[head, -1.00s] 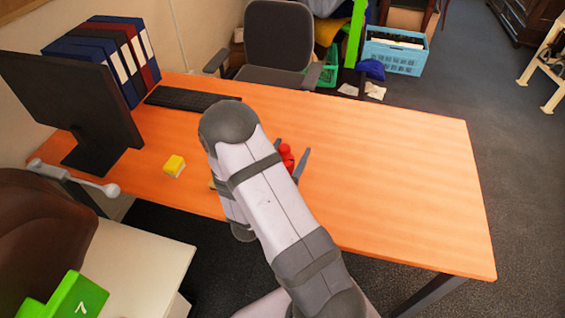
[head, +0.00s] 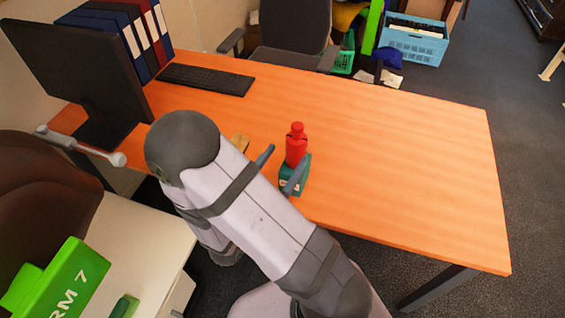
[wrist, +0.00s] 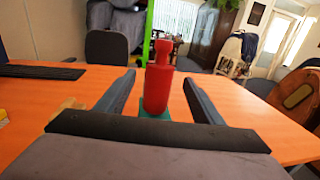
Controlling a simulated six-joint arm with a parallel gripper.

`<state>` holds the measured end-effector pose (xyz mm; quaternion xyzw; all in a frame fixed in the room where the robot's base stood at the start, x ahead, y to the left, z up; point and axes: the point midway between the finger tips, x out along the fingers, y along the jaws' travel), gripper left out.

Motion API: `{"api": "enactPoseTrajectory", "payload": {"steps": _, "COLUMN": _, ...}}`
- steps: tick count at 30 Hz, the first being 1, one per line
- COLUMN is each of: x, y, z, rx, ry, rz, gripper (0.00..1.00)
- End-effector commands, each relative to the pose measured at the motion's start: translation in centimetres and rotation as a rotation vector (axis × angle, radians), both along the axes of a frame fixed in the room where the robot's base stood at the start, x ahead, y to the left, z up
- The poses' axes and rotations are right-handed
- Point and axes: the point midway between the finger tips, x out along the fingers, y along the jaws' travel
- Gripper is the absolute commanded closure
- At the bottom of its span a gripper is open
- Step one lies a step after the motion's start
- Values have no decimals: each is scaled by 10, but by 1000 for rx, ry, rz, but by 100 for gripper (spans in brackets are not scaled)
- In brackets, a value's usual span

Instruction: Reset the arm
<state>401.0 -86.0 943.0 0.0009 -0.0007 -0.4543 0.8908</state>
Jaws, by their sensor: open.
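A red bottle-shaped piece (head: 297,146) stands upright on a green block (head: 296,178) near the front edge of the desk. In the wrist view the red piece (wrist: 158,82) shows in the middle, with a bit of the green block (wrist: 152,114) below it. My gripper (head: 286,155) is open and empty. In the wrist view its fingers (wrist: 159,76) appear on either side of the red piece, with a visible gap on each side. My arm covers part of the desk's front edge in the head view.
A tan piece (head: 240,143) lies left of the gripper. A yellow thing (wrist: 3,118) shows at the wrist view's left edge. A monitor (head: 80,75), keyboard (head: 205,79) and binders (head: 135,35) stand on the left. The desk's right side (head: 420,170) is clear.

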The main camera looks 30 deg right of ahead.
Motion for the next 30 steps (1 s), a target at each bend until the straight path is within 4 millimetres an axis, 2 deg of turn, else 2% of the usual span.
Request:
{"api": "enactPoseTrajectory", "payload": {"steps": 17, "x": -3, "y": 3, "z": 0, "rx": 1, "ry": 1, "rz": 0, "gripper": 39}}
{"api": "enactPoseTrajectory", "payload": {"steps": 22, "x": -6, "y": 2, "z": 8, "rx": 17, "ry": -18, "rz": -33, "gripper": 39}}
{"api": "enactPoseTrajectory", "payload": {"steps": 26, "x": -27, "y": -18, "z": 17, "rx": 83, "ry": -45, "rz": -173, "gripper": 39}}
{"api": "enactPoseTrajectory", "payload": {"steps": 30, "x": -74, "y": -47, "z": 16, "rx": 231, "ry": -80, "rz": -438, "gripper": 39}}
